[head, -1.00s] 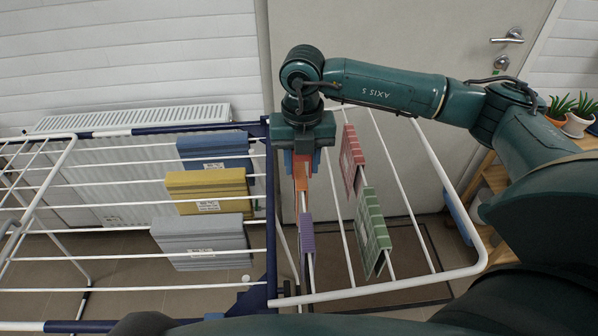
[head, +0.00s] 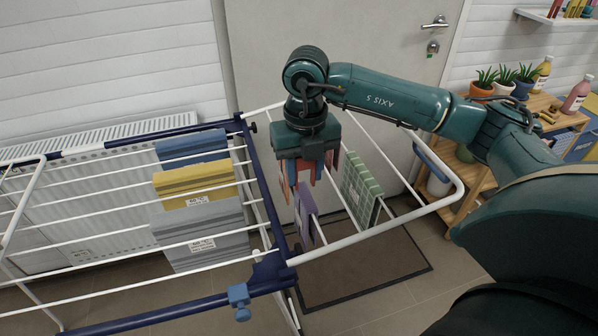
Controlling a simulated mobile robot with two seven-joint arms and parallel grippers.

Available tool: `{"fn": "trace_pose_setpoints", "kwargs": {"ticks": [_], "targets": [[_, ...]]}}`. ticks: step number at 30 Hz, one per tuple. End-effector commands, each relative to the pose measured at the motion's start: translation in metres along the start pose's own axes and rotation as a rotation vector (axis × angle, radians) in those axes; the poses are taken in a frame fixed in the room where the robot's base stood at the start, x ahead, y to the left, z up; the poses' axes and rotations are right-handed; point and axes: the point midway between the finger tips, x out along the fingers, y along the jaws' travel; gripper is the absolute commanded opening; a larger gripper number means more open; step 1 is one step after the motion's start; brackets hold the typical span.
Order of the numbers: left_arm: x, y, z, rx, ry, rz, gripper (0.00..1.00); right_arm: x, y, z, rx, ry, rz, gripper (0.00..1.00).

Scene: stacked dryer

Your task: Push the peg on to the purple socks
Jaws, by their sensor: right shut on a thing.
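The purple socks (head: 304,214) hang over a white rail on the right wing of the drying rack (head: 385,225). My right gripper (head: 304,176) points down just above and behind them. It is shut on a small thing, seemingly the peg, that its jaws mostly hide. I cannot tell whether that thing touches the socks. An orange cloth (head: 286,191) hangs directly under the gripper, behind the purple socks. My left gripper is out of view.
A green checked cloth (head: 361,189) hangs to the right, with a reddish one partly hidden. A blue clip-like piece (head: 239,300) is on the front bar. A shelf with plants (head: 503,82) stands right.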

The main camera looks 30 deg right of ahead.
Motion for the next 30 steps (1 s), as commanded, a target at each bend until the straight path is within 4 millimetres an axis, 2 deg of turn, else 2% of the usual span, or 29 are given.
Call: {"fn": "trace_pose_setpoints", "kwargs": {"ticks": [14,30], "targets": [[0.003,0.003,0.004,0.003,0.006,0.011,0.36,0.008,-0.003,-0.001,-0.012,-0.001,-0.001,0.15],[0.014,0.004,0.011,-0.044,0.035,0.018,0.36,0.044,-0.003,-0.001,-0.011,0.000,-0.001,0.15]]}}
